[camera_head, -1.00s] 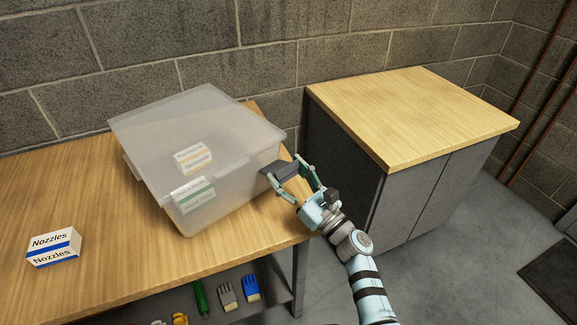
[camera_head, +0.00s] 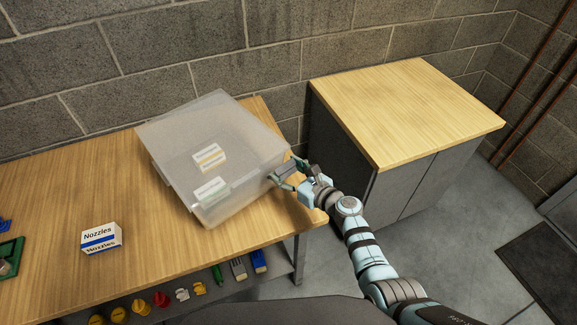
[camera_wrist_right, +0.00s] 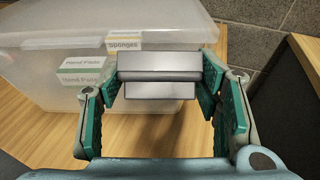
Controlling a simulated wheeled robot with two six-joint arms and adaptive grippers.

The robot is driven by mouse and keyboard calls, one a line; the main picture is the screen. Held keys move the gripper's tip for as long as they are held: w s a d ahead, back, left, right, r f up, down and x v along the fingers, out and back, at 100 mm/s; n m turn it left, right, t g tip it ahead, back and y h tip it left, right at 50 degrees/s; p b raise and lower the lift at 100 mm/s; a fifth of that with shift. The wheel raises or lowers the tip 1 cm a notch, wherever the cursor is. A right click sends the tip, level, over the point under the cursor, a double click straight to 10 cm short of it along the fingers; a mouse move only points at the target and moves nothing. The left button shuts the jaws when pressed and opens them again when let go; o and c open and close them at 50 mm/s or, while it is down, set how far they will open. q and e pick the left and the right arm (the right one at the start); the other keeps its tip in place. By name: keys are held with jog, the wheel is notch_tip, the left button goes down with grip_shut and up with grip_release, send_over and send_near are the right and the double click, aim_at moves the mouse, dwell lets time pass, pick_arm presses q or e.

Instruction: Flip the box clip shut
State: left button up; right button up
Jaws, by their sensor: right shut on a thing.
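A translucent lidded plastic box (camera_head: 245,145) stands on the wooden workbench; it also fills the upper left of the right wrist view (camera_wrist_right: 30,60). A grey box clip (camera_wrist_right: 160,65) is at the box's near side in the right wrist view, between my green-padded fingers. In the head view the clip is mostly hidden by my gripper. My right gripper (camera_head: 286,177) is shut on the clip, close against the box's right side; it also shows in the right wrist view (camera_wrist_right: 160,82). I cannot tell whether the clip is latched. My left gripper is out of view.
A Nozzles carton (camera_head: 101,238) sits on the workbench (camera_head: 150,260) left of the box. A cabinet with a wooden top (camera_head: 410,110) stands to the right, near my arm. Gloves and several coloured items lie on the lower shelf. A block wall is behind.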

jog(key=o, duration=1.5)
jog(key=v, duration=1.2)
jog(key=shift+c, duration=0.3)
